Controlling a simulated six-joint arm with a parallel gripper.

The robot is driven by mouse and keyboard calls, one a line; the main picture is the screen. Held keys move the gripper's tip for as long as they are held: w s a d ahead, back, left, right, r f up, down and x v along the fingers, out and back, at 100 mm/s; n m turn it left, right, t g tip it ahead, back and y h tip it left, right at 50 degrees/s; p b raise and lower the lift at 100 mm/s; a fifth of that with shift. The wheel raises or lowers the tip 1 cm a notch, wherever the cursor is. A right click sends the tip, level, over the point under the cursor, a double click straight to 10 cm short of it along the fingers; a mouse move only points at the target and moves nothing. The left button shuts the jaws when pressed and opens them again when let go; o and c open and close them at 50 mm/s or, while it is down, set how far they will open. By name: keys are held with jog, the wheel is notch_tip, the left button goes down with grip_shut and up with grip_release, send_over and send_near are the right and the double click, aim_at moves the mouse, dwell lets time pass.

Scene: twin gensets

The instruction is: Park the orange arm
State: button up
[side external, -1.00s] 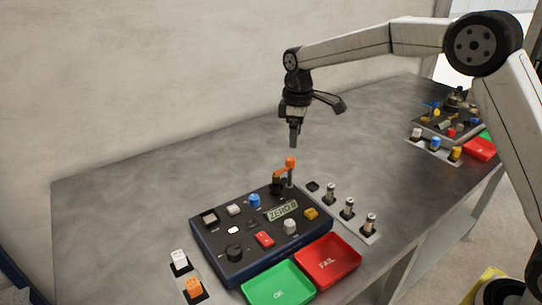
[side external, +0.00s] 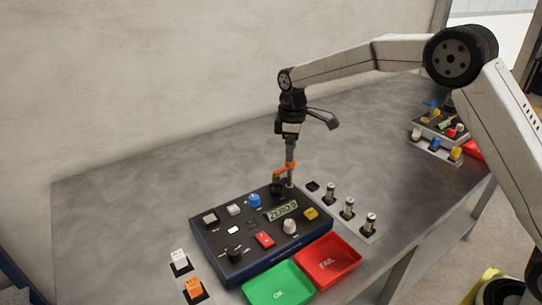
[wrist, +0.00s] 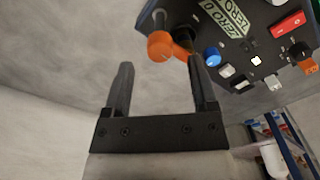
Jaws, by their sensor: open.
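The orange arm (side external: 282,170) sits at the back right edge of the dark blue control panel (side external: 225,262), beside an upright post. My gripper (side external: 290,155) hangs pointing down right over the arm's raised end. In the wrist view the arm's round orange end (wrist: 160,46) shows between and just beyond the tips of my open gripper (wrist: 160,66). The arm's bar runs right from this end, partly hidden behind the right finger. Whether a finger touches it, I cannot tell.
The panel carries several buttons, knobs and a display (side external: 282,211). A green OK tray (side external: 279,283) and a red FAIL tray (side external: 328,260) lie in front. Several cylinders stand in a strip (side external: 369,238) at the right. The table behind and left is clear.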

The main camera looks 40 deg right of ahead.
jog(key=shift+f, duration=1.4)
grip_shut()
